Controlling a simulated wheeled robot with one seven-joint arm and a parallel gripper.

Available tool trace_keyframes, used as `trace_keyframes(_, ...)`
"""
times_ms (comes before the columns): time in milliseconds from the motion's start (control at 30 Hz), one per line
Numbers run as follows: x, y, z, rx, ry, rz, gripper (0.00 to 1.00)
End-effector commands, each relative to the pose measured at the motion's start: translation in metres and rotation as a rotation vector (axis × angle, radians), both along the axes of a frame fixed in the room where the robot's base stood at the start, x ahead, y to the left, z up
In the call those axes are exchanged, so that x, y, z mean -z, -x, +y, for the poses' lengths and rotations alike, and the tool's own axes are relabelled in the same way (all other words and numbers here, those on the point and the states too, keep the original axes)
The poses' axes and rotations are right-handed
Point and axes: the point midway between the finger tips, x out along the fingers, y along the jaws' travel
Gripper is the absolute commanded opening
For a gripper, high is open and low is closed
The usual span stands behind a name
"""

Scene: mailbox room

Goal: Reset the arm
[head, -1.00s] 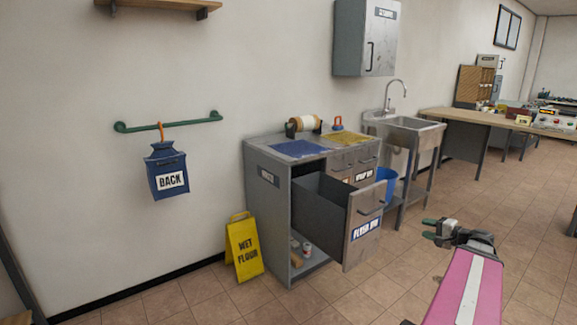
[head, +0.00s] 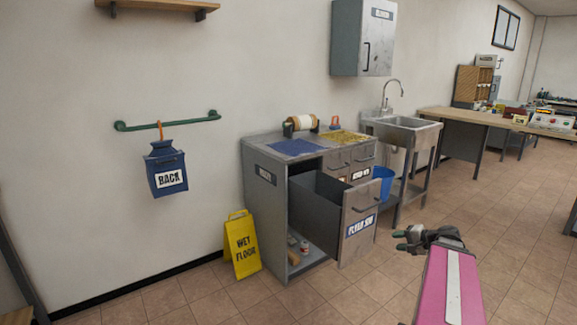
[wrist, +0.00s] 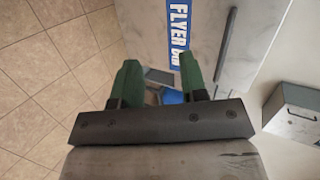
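My gripper (head: 400,240) is at the end of my pink arm, in the lower right of the head view. It is in the air, to the right of the open drawer (head: 360,228) and apart from it. In the wrist view its two green fingers (wrist: 161,80) are spread, with nothing held between them. The drawer front with the "FLYER BIN" label (wrist: 180,35) shows beyond the fingers in the wrist view.
The grey cabinet (head: 262,215) stands against the wall with its drawer pulled out. A yellow wet floor sign (head: 242,247) stands left of it. A sink (head: 405,124) and a blue bucket (head: 384,182) are to the right. The tiled floor around my arm is clear.

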Motion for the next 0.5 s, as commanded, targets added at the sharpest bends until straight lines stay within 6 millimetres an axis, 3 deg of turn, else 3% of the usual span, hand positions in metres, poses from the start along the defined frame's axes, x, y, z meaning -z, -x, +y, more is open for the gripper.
trace_keyframes(200, 0.04, 0.007, 0.068, -0.151, 0.173, 0.138, 0.4)
trace_keyframes(500, 0.087, 0.031, 0.144, -0.361, 0.466, 0.293, 0.4)
